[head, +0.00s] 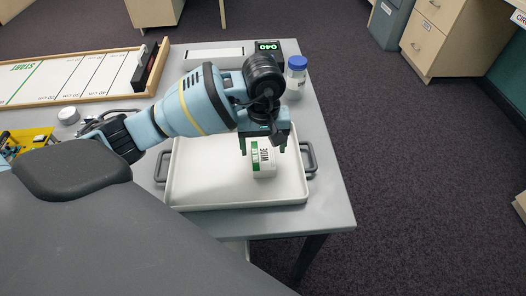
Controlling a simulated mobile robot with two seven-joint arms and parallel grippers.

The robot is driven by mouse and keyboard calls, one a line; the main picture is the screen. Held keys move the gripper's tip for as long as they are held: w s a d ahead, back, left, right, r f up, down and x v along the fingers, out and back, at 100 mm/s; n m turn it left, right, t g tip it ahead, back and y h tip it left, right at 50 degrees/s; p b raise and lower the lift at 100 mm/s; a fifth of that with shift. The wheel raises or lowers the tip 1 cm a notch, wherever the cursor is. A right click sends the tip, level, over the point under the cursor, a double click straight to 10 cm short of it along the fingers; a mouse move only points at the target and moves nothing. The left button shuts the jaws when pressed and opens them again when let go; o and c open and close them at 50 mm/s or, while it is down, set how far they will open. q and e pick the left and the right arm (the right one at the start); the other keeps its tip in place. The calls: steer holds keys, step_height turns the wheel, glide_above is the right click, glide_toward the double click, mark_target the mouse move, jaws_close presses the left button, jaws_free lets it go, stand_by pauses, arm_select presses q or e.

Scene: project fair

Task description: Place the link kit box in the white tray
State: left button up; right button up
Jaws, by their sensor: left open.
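The link kit box (264,159) is a small white box with a green band and dark lettering. It sits inside the white tray (190,188), toward the tray's right side. The tray lies on the grey table and has grey handles at its left and right ends. My left gripper (264,147) is right above the box, fingers pointing down and open. The fingers reach near the box's top, and I cannot tell whether they touch it. The gripper hides part of the tray's back rim. My right gripper is not in view.
A jar with a blue lid (296,77) and a black display reading 040 (267,47) stand behind the tray. A wood-framed track board (75,75) lies at the back left, with a yellow circuit board (27,141) at the left. The table's right edge (335,165) is close to the tray.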

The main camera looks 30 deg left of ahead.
mark_target(263, 155)
arm_select(q)
step_height(263, 155, up, 8)
steer(key=shift+r, duration=0.2)
stand_by(0.3)
